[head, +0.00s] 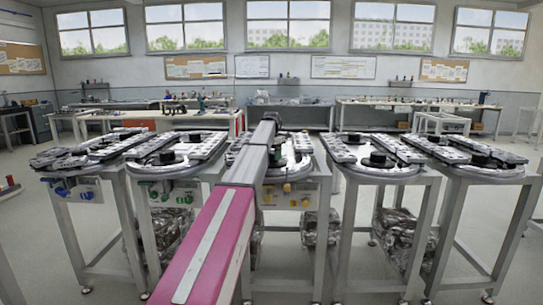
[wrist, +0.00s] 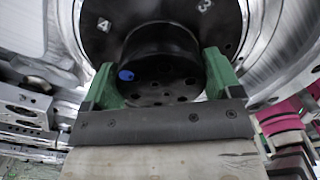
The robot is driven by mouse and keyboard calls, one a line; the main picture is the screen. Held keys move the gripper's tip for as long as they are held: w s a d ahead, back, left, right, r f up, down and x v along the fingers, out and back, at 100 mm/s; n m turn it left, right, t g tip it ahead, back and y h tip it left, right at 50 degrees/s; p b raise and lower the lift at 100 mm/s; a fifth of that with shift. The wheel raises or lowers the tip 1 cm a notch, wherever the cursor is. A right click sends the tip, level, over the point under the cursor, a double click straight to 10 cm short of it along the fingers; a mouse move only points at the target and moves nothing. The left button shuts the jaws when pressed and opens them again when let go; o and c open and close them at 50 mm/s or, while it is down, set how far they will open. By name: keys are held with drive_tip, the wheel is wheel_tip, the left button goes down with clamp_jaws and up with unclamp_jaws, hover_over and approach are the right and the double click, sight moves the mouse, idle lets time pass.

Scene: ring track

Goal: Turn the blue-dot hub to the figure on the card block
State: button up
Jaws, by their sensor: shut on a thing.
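The hub (wrist: 165,50) is a black cylinder with several holes in its face, in the upper middle of the wrist view. Its blue dot (wrist: 126,75) shows at the left of that face. Around the hub lies a dark dial (wrist: 80,12) with a white 4 at upper left and a white 3 at upper right; other figures are hidden or out of view. My gripper (wrist: 161,76) is shut on the hub, one green finger on each side. In the head view my arm covers much of the middle station. I cannot make out the card block or its figure.
Similar ring-track stations on grey frames stand on both sides, such as one at left (head: 175,160) and one at right (head: 378,165). Silvery bundles lie beneath some. Workbenches (head: 400,108) line the back. Open floor shows between the stations and the benches.

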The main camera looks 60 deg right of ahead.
sight(272, 153)
drive_tip(key=shift+d+r, duration=0.1)
drive_tip(key=o, duration=0.8)
drive_tip(key=shift+c, duration=0.2)
drive_tip(key=shift+r, duration=0.1)
wheel_tip(272, 153, up, 10)
drive_tip(key=shift+f, duration=0.1)
drive_tip(key=shift+r, duration=0.4)
